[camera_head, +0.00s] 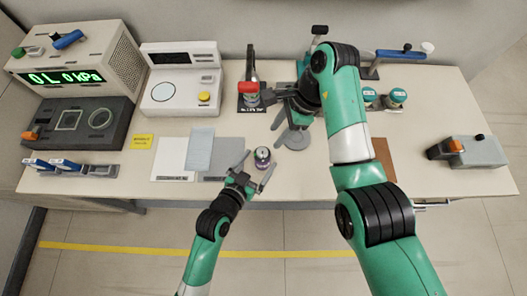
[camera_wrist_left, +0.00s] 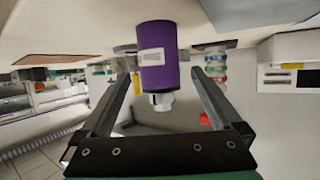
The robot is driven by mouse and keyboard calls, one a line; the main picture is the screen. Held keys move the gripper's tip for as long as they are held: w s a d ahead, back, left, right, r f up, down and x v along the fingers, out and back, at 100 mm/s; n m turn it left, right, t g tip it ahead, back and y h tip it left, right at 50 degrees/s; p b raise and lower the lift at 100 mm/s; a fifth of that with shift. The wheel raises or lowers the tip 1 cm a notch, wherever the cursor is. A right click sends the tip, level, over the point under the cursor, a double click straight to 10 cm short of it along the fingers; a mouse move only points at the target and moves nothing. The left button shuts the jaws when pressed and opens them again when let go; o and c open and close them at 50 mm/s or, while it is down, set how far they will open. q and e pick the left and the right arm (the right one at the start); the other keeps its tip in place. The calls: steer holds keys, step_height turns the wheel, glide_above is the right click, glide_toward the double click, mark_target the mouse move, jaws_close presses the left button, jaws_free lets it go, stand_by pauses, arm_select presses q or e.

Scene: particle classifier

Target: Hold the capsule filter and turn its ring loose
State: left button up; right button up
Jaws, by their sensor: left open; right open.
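In the left wrist view, which looks upside down, the purple filter (camera_wrist_left: 157,45) shows a white label and a white hex end. My left gripper (camera_head: 260,161) is open, with one finger on each side of the filter; I cannot tell whether either finger touches it. My right gripper (camera_head: 270,108) is open above the middle of the table, behind the filter and near a grey round stand (camera_head: 293,137). A separate ring on the filter is not clear.
A red-topped device (camera_head: 248,88) stands behind the right gripper. Grey and white mats (camera_head: 222,172) lie left of the filter. A scale (camera_head: 182,100) and pressure display box (camera_head: 70,77) stand at the back left. Green-capped jars (camera_head: 397,95) stand right of my right arm.

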arm_select(q)
steer(key=x, duration=0.6)
steer(key=shift+s, duration=0.1)
jaws_close()
stand_by(0.8)
stand_by(0.5)
jaws_free()
